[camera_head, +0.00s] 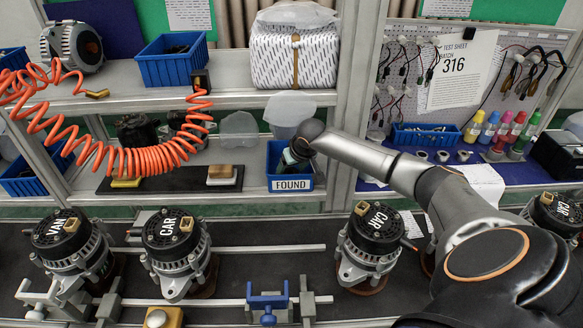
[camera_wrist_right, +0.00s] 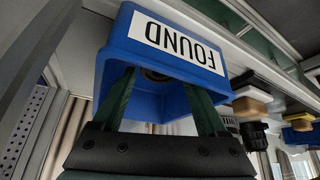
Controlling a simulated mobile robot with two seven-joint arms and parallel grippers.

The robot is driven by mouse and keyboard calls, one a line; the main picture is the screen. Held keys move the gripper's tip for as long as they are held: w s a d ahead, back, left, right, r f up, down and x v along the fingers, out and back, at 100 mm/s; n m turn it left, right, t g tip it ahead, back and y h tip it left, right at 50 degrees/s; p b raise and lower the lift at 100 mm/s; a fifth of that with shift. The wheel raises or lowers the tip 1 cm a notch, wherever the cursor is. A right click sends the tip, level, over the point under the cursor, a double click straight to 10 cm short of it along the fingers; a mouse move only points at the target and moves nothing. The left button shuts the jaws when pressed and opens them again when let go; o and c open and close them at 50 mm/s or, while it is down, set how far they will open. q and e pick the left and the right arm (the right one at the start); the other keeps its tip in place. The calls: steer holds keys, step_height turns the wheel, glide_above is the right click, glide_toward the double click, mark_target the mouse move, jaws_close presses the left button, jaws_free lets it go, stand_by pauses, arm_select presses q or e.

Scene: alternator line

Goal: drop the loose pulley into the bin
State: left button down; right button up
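The blue bin (camera_head: 290,181) labelled FOUND stands on the lower shelf in the middle of the head view. It also fills the upper middle of the right wrist view (camera_wrist_right: 110,55), where its label reads upside down. My right gripper (camera_head: 289,160) reaches down at the bin's opening. In the right wrist view its two green fingers (camera_wrist_right: 160,79) are spread apart and point into the bin. A dark round part (camera_wrist_right: 156,75), seemingly the pulley, shows inside the bin between the fingertips, partly hidden. I cannot tell whether it touches the fingers. My left gripper is not in view.
Alternators marked VAN (camera_head: 72,245) and CAR (camera_head: 177,250) stand on the dark conveyor in front. A clear plastic tub (camera_head: 289,110) sits behind the bin. An orange coiled hose (camera_head: 150,160) hangs at left. A shelf post (camera_head: 347,110) rises right of the bin, near my arm.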

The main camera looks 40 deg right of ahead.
steer(key=shift+o, duration=0.9)
steer(key=shift+r, duration=0.2)
steer(key=v, duration=1.2)
steer(key=shift+r, duration=0.4)
steer(key=shift+a, duration=0.1)
